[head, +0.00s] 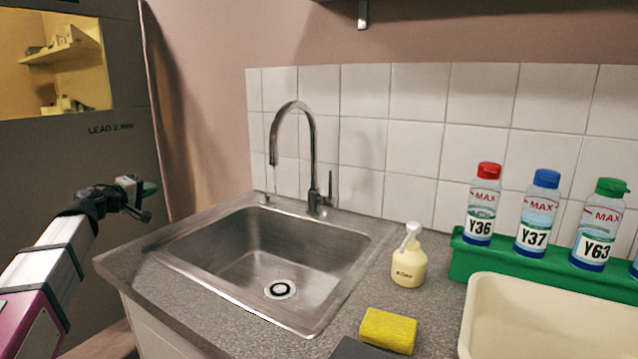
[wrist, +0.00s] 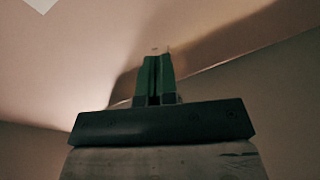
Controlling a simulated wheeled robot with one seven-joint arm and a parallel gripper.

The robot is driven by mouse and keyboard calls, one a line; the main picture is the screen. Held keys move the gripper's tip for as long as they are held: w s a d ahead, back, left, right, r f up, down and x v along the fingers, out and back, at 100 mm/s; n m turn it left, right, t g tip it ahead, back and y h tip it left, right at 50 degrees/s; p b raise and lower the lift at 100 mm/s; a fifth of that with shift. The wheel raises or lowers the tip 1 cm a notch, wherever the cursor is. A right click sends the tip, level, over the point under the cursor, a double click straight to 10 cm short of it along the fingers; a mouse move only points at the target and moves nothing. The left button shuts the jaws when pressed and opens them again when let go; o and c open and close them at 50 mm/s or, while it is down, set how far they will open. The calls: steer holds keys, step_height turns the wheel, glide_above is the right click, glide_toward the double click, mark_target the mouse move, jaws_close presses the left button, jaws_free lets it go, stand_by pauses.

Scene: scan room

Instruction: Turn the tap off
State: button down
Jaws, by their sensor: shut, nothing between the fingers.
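The chrome tap (head: 311,150) stands at the back rim of the steel sink (head: 190,250), its tall spout arched forward over the bowl. Its lever handle (head: 330,184) is on the right side of the base and points upward. A thin stream of water seems to come from the spout's end, but it is too fine to be certain. My gripper (head: 150,188) is at the left in the head view, left of the sink and well apart from the tap. In the wrist view my gripper's green fingers (wrist: 155,75) are together and empty, against a plain wall and ceiling.
A cream soap bottle (head: 409,262) and yellow sponge (head: 388,330) sit right of the sink. A green rack (head: 470,262) holds several capped bottles behind a cream basin (head: 555,300). A grey panel (head: 75,170) stands behind my arm. A shelf bracket (head: 363,14) hangs above.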

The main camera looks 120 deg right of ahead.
steer(key=s+a+g+y, duration=0.2)
steer(key=s+a+g, duration=0.1)
steer(key=s+a, duration=1.25)
steer(key=s+a+g+y, duration=0.2)
steer(key=s+a, duration=1)
steer(key=s, duration=0.7)
steer(key=x, duration=1.3)
steer(key=shift+s+m, duration=0.25)
steer(key=shift+m, duration=0.15)
steer(key=shift+d, duration=0.1)
